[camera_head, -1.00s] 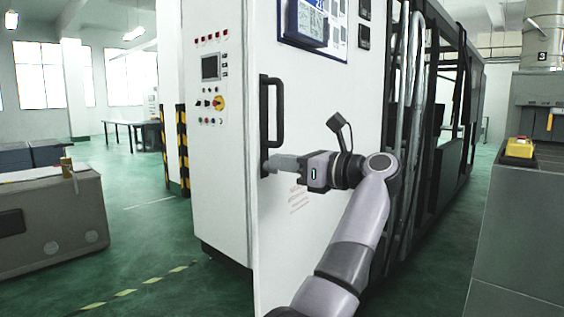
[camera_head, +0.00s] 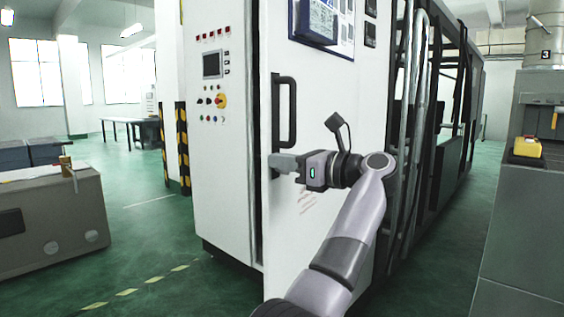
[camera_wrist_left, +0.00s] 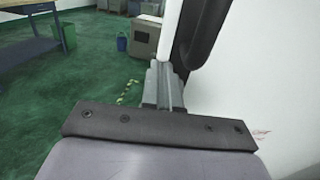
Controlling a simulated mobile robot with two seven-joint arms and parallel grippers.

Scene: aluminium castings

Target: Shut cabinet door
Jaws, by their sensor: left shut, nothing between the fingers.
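The white cabinet door (camera_head: 310,200) stands a little ajar, its free edge on the left out in front of the cabinet front (camera_head: 225,160). A black vertical bar handle (camera_head: 291,112) is fixed near that edge. My left gripper (camera_head: 272,163) is shut and empty at the door's outer face, just below the handle's lower end. In the left wrist view its closed fingers (camera_wrist_left: 164,86) lie beside the black handle (camera_wrist_left: 207,32) and the white door edge (camera_wrist_left: 171,28). I cannot tell whether the fingertips touch the door. My right gripper is not in view.
The control panel (camera_head: 212,85) with a screen and buttons is left of the door. A yellow-black striped post (camera_head: 183,145) stands behind. A grey low unit (camera_head: 50,220) is at the left, a grey bench (camera_head: 525,230) at the right. Green floor lies clear at the lower left.

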